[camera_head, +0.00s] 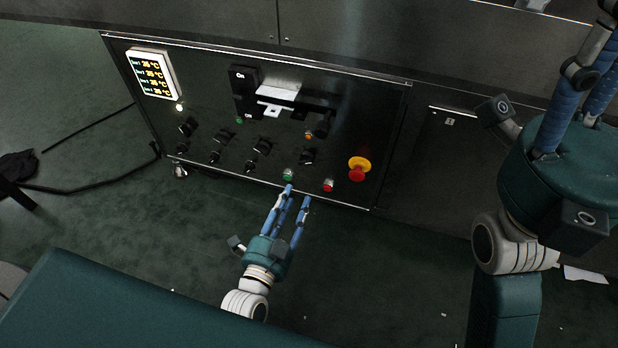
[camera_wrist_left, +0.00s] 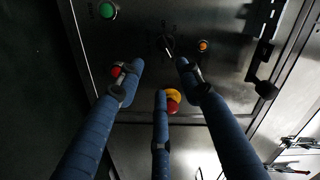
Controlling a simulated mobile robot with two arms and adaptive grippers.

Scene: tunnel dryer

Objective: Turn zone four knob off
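The black control panel (camera_head: 225,110) carries several dark rotary knobs in two rows, among them one at its left (camera_head: 187,127) and one lower in the middle (camera_head: 250,165). Their labels are too small to read, so I cannot tell which is zone four. My left gripper (camera_head: 296,194) is in front of the panel's lower edge, near the green button, right of most knobs. In the left wrist view its three fingers (camera_wrist_left: 160,80) are spread and empty. A knob (camera_wrist_left: 167,43) shows beyond them. My right gripper (camera_head: 590,75) is at the upper right, away from the panel; its finger opening is unclear.
A green button (camera_head: 288,174), a red button (camera_head: 328,185) and a red emergency stop on yellow (camera_head: 358,168) sit low on the panel. A lit temperature display (camera_head: 152,74) is upper left. A black switch lever (camera_head: 245,90) stands out. Floor left of the panel has cables.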

